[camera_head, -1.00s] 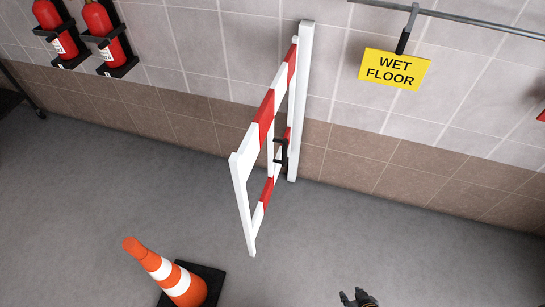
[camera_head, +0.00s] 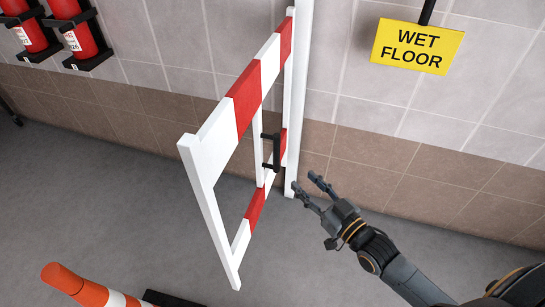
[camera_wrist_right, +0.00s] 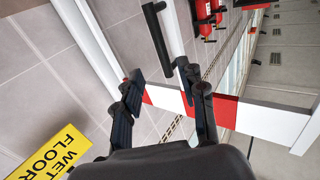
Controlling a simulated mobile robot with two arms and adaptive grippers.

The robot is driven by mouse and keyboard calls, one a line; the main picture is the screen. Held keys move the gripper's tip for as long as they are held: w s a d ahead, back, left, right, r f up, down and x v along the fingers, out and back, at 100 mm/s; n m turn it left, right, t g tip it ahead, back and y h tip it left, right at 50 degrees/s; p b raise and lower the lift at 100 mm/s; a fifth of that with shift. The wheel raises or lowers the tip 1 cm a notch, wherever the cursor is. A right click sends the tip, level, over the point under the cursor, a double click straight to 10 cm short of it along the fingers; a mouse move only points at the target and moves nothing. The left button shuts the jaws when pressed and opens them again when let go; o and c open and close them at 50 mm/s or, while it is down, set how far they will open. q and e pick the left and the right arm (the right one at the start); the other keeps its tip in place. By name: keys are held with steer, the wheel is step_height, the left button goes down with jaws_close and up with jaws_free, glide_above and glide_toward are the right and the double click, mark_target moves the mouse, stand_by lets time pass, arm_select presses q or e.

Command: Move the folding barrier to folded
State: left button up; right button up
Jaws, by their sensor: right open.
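The folding barrier (camera_head: 247,97) is a red and white striped frame that stands out from a white post at the wall. Its black handle (camera_head: 276,152) is on the inner upright. In the right wrist view the handle (camera_wrist_right: 158,37) shows beyond the fingers, and a red and white rail (camera_wrist_right: 260,117) crosses behind them. My right gripper (camera_head: 310,184) is open and empty, to the right of the handle and a little lower in the head view, apart from it. Its two fingers also show in the right wrist view (camera_wrist_right: 160,88). My left gripper is not in view.
A yellow wet floor sign (camera_head: 418,46) hangs on the wall at the right. Fire extinguishers (camera_head: 78,30) are mounted at the upper left. An orange and white cone (camera_head: 90,292) stands at the lower left.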

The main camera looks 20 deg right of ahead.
mark_target(278, 157)
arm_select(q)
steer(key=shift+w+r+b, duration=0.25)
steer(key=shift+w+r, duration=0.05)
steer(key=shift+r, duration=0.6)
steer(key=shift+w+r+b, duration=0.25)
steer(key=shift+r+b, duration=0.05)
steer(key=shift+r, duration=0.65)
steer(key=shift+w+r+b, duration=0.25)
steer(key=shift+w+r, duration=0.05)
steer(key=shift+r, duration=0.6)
arm_select(e)
steer(key=shift+x, duration=6.5)
steer(key=shift+f, duration=0.1)
steer(key=shift+c, duration=0.2)
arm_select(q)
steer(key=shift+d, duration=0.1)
arm_select(e)
jaws_close()
